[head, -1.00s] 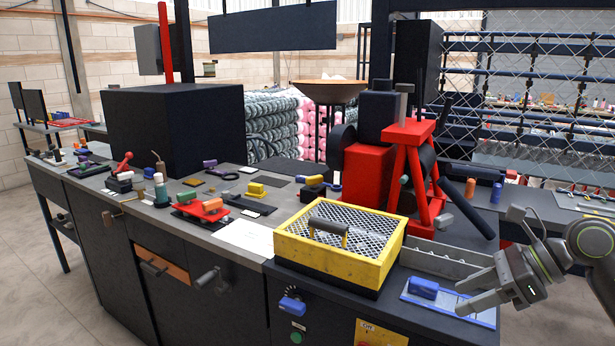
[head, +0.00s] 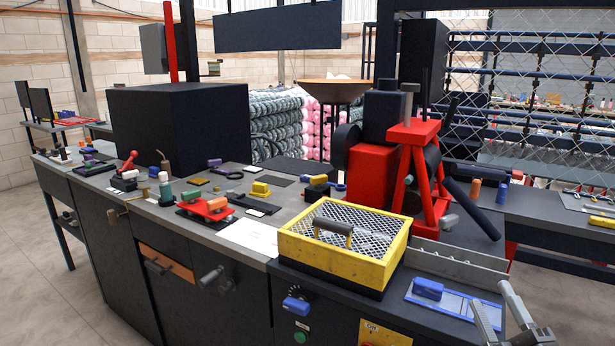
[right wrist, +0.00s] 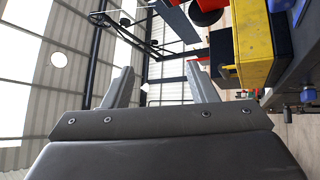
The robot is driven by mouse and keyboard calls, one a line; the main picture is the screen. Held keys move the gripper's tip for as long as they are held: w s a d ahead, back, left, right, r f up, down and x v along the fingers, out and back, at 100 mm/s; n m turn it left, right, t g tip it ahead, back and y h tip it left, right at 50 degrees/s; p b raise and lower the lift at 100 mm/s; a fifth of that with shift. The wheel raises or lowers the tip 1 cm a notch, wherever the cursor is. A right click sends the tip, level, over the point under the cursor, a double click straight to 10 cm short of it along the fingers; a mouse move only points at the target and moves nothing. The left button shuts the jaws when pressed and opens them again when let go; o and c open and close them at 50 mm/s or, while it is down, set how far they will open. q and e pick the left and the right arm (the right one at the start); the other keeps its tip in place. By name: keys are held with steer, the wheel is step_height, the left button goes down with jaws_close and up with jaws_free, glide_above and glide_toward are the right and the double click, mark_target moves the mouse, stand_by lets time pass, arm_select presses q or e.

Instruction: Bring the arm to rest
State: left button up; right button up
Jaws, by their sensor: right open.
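My right gripper (head: 500,318) is at the lower right corner of the head view, in front of the bench's right end. Its two fingers are apart with nothing between them. In the right wrist view its fingers (right wrist: 160,88) stand open, and the view is turned on its side, looking past the bench front toward the roof and windows. My left gripper is not in the head view.
A blue block (head: 428,288) lies on a blue-and-white plate (head: 462,304) near the right gripper. A yellow mesh-topped box (head: 372,272) stands on the bench, with a red machine (head: 372,170) behind it. It also shows in the right wrist view (right wrist: 254,42). Open floor lies left.

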steer(key=s+d+f+m+g+h, duration=0.35)
steer(key=s+f+m+g, duration=0.2)
steer(key=f, duration=0.35)
steer(key=s+d+f+m+g+h, duration=0.2)
steer(key=s+f+m+g+h, duration=0.25)
steer(key=f+m, duration=0.4)
steer(key=s+a+f+m+g+y, duration=0.1)
steer(key=s+a+f+g+y, duration=0.15)
steer(key=s+f+g, duration=0.45)
steer(key=s+a+f+m+g+y, duration=0.15)
steer(key=s+a+f, duration=0.3)
steer(key=s, duration=0.55)
step_height(320, 180, down, 25)
steer(key=d+g, duration=0.2)
steer(key=s+f, duration=1.5)
steer(key=shift+a+g+y, duration=0.3)
steer(key=shift+a+g, duration=0.15)
